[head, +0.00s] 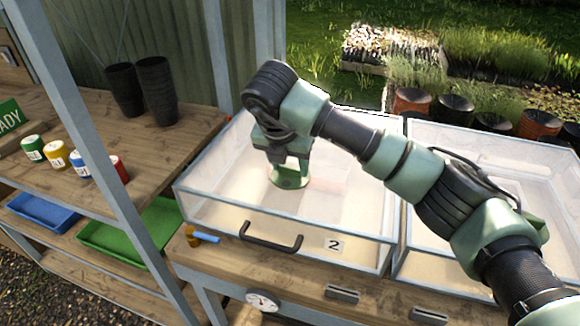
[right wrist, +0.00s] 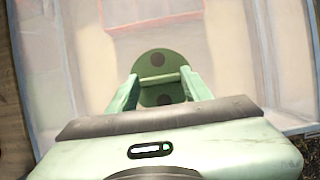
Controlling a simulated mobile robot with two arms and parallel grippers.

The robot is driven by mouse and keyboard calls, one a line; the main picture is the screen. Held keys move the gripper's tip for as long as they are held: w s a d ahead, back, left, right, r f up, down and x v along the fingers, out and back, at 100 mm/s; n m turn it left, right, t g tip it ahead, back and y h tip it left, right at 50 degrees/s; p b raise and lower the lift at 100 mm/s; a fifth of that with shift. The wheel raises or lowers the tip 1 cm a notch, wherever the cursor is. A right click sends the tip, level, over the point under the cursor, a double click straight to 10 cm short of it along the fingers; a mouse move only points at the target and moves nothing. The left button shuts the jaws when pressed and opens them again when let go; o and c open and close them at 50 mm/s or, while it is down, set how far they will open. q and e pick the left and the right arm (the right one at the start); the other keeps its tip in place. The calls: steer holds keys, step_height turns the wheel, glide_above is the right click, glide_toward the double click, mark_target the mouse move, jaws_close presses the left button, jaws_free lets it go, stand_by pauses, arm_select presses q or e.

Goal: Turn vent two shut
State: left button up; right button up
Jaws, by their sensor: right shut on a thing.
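The box with the label 2 (head: 334,245) has a clear glazed lid. A round green vent disc (head: 290,182) sits on that lid. My right gripper (head: 288,166) comes down onto the disc from above and is shut on it. In the right wrist view, the green disc (right wrist: 158,60) shows between and beyond the two pale green fingertips (right wrist: 160,88). Two dark round spots show on the disc, one on its far part and one between the fingers. The part under the gripper is hidden. My left gripper is not in view.
A second glazed box (head: 480,160) stands at the right, partly behind my right arm. A black handle (head: 270,243) and a blue-handled tap (head: 205,237) are on the front. A dial (head: 262,300) hangs below. Shelves with cans (head: 55,154) and black pots (head: 155,90) stand left.

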steer(key=shift+r, duration=0.1)
steer(key=o, duration=1.4)
steer(key=shift+c, duration=0.2)
steer(key=b+v, duration=0.1)
steer(key=v, duration=0.6)
steer(key=shift+r+b, duration=0.3)
steer(key=shift+r, duration=0.05)
steer(key=shift+s+a+r, duration=0.1)
